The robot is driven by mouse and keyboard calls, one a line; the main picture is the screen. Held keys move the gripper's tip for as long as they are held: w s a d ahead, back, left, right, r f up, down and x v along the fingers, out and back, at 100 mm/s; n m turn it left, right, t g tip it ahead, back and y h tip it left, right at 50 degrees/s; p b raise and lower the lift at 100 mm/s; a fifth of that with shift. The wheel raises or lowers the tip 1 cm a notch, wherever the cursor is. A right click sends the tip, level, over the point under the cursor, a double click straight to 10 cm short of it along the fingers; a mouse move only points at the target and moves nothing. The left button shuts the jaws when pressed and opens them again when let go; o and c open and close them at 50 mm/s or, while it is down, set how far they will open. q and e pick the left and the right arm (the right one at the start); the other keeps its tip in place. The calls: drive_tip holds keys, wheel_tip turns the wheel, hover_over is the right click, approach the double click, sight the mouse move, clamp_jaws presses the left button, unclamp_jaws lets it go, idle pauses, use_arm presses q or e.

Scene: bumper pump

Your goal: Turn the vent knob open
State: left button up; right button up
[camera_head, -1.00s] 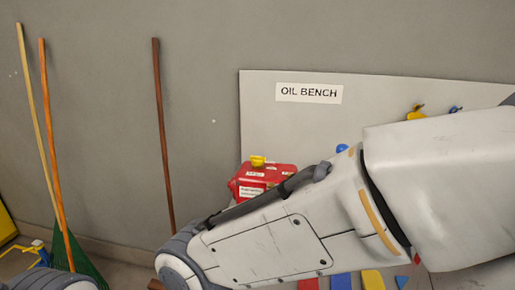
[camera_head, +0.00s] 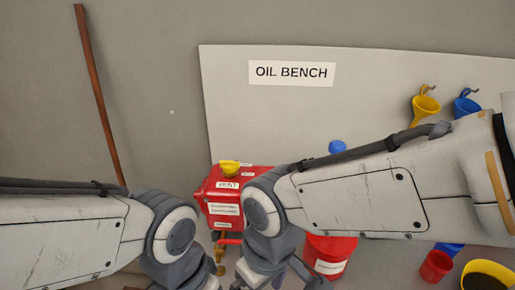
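A red tank (camera_head: 222,206) stands against the back board, with white labels on its front, one reading VENT. A yellow vent knob (camera_head: 229,168) sits on its top, above the VENT label. My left arm comes in from the left and my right arm from the right. Both wrists bend down in front of the tank, and the right one hides the tank's right side. The fingertips of both grippers are below the picture or hidden, so their state does not show. A small brass tap (camera_head: 220,268) shows under the tank.
A board marked OIL BENCH (camera_head: 292,73) stands behind. A yellow funnel (camera_head: 425,106) and a blue funnel (camera_head: 466,104) hang at the right. A red container (camera_head: 330,256), a red cup (camera_head: 436,266) and a yellow-rimmed dark bowl (camera_head: 487,274) stand lower right. A brown pole (camera_head: 100,100) leans at left.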

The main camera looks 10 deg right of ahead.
drive_tip(key=w+a+r+m+p, duration=0.2)
drive_tip(key=w+r+p, duration=0.3)
drive_tip(key=w+r, duration=0.3)
drive_tip(key=m+h+p, duration=0.1)
drive_tip(key=m+p, duration=0.6)
drive_tip(key=p, duration=0.3)
approach(229, 161)
wheel_tip(229, 161, down, 8)
drive_tip(key=p, duration=0.3)
drive_tip(key=shift+f, duration=0.65)
drive_tip(key=c, duration=1.3)
